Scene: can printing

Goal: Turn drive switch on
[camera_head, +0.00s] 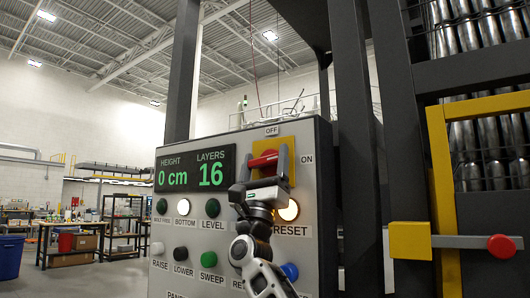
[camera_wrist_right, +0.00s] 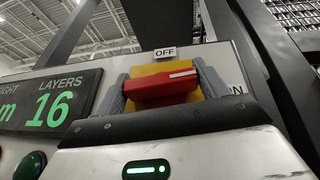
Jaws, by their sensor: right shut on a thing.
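The drive switch is a red handle (camera_head: 264,159) on a yellow plate (camera_head: 289,168), high on the grey control panel. An OFF label (camera_head: 272,131) sits above it and an ON label (camera_head: 307,160) to its right. My right gripper (camera_head: 264,165) is at the switch, its fingers on either side of the red handle. In the right wrist view the red handle (camera_wrist_right: 160,87) lies nearly level between the grey fingers, its white line toward the right, slightly raised. The gripper is shut on it. My left gripper is not in view.
The panel (camera_head: 228,150) has a display reading HEIGHT 0 cm and LAYERS 16 (camera_head: 195,169), with several buttons below. A lit button (camera_head: 288,210) is just under the switch. A yellow block with a red-knobbed bar (camera_head: 460,241) juts out at the right, before racked cans (camera_head: 485,145).

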